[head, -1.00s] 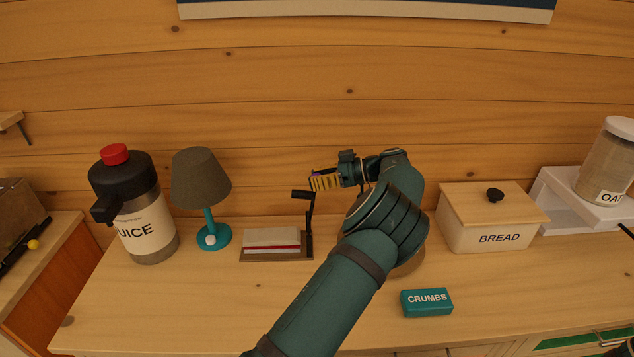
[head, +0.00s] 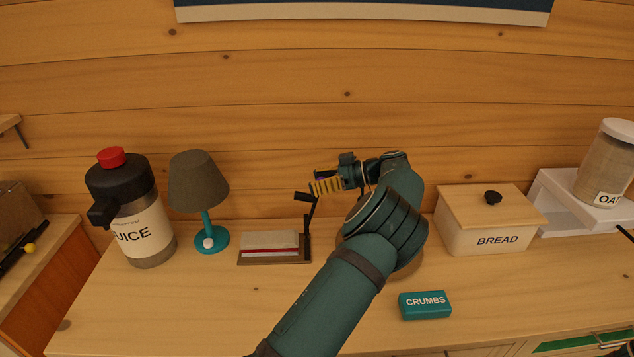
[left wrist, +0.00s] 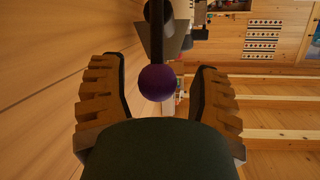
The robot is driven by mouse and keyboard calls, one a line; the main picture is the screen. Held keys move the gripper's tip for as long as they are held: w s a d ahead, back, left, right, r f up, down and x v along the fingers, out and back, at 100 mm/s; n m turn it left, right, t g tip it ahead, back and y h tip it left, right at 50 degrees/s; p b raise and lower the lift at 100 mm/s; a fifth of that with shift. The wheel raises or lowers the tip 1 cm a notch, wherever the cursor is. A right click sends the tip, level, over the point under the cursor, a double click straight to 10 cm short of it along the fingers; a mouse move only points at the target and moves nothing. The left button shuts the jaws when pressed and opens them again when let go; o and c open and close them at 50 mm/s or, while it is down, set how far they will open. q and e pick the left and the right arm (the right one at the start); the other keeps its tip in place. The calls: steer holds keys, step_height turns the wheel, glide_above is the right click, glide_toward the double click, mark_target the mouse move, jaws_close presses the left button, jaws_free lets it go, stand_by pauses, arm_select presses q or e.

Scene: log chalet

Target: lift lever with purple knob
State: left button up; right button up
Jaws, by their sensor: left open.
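The lever (head: 310,217) is a dark arm rising from the right end of a low dark-based device (head: 275,262) with a pale, red-striped block. Its purple knob (left wrist: 157,82) sits at the end of a dark rod in the left wrist view, between my two fingers, with a visible gap on each side. In the head view the knob (head: 321,176) is mostly hidden by the fingers. My left gripper (head: 326,182) is open around the knob, its yellow ribbed fingers pointing left.
A teal lamp (head: 199,180) and a juice jug (head: 140,225) stand left of the device. A bread box (head: 490,225) and a jar (head: 604,165) on a white stand are at right. A teal crumbs box (head: 425,305) lies near the front. The log wall is close behind.

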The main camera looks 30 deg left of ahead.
arm_select(q)
steer(key=v, duration=0.7)
steer(key=shift+d, duration=0.15)
